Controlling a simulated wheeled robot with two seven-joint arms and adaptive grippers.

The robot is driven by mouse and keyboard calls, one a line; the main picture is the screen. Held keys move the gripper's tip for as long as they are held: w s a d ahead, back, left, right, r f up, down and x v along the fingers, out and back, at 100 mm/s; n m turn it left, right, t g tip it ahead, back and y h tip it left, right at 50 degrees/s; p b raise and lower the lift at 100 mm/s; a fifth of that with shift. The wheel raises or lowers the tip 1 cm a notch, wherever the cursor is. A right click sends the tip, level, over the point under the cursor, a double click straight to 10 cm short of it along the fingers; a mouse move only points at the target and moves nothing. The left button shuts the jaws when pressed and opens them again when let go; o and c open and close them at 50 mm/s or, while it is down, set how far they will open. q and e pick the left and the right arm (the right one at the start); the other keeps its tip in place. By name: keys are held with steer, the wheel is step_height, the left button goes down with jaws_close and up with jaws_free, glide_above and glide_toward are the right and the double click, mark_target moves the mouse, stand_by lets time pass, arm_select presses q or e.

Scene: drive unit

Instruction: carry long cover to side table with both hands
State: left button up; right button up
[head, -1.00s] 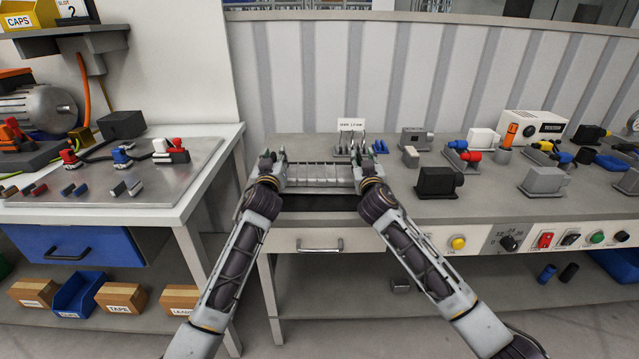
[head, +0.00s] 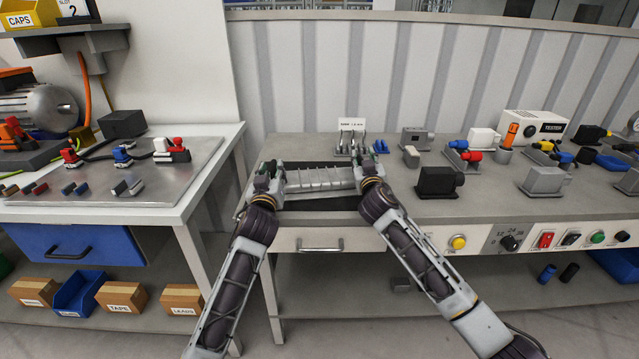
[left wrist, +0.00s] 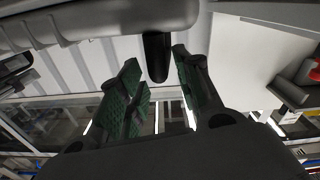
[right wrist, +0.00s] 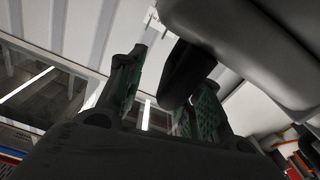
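The long cover (head: 318,181) is a pale grey ribbed bar in the head view, spanning between my two grippers over the front of the middle bench. It is slightly tilted, its left end nearer and lower in the picture. My left gripper (head: 272,174) is at its left end; in the left wrist view, the green-padded fingers stand either side of a black handle (left wrist: 157,58). My right gripper (head: 369,168) is at its right end, its fingers around another black handle (right wrist: 186,75) in the right wrist view. Exact pad contact is partly hidden.
A dark recess (head: 322,203) shows in front of and below the cover. The side table (head: 100,213) at left has a clear front strip; plugs and connectors lie behind it. A labelled rack (head: 352,138) stands behind the cover, a black block (head: 437,182) to its right.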

steer(key=shift+f+g, duration=0.3)
steer(key=shift+f, duration=1.25)
steer(key=shift+s+a, duration=0.15)
steer(key=shift+s, duration=0.05)
steer(key=shift+s+f, duration=0.1)
steer(key=shift+s, duration=0.2)
steer(key=shift+s+r, duration=0.25)
steer(key=shift+s, duration=0.65)
steer(key=shift+s+r, duration=0.25)
steer(key=shift+s, duration=0.65)
steer(key=shift+s+r, duration=0.25)
steer(key=shift+s, duration=0.65)
steer(key=shift+s+d+r, duration=0.25)
steer(key=shift+s, duration=0.25)
steer(key=shift+s+r, duration=0.3)
steer(key=shift+r, duration=0.1)
steer(key=shift+s, duration=0.1)
